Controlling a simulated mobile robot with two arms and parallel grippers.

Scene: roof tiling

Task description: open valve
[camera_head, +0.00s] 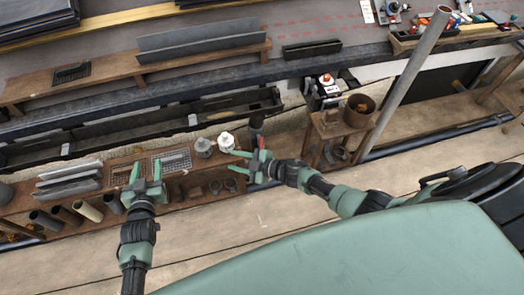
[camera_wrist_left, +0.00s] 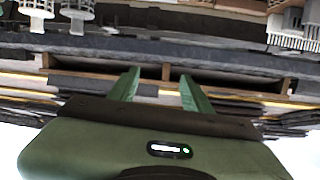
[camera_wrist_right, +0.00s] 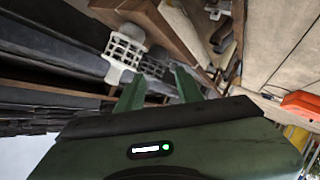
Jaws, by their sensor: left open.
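I cannot make out a valve for certain in any view. My left gripper (camera_head: 145,170) is open and empty over the low wooden shelf, its two green fingers apart; they also show in the left wrist view (camera_wrist_left: 157,80). My right gripper (camera_head: 234,161) points left, beside a white capped fitting (camera_head: 226,141). Its fingers are apart with nothing seen between them, and they also show in the right wrist view (camera_wrist_right: 157,82). A white slotted fitting (camera_wrist_right: 125,48) appears just beyond these fingers. I cannot tell whether they touch it.
A low wooden shelf (camera_head: 115,222) carries tiles, pipes and a grey fitting (camera_head: 204,147). A small machine with a red and white top (camera_head: 326,84) stands by a wooden stand with a rusty pot (camera_head: 359,109). A grey pole (camera_head: 412,70) leans at the right. The front floor is clear.

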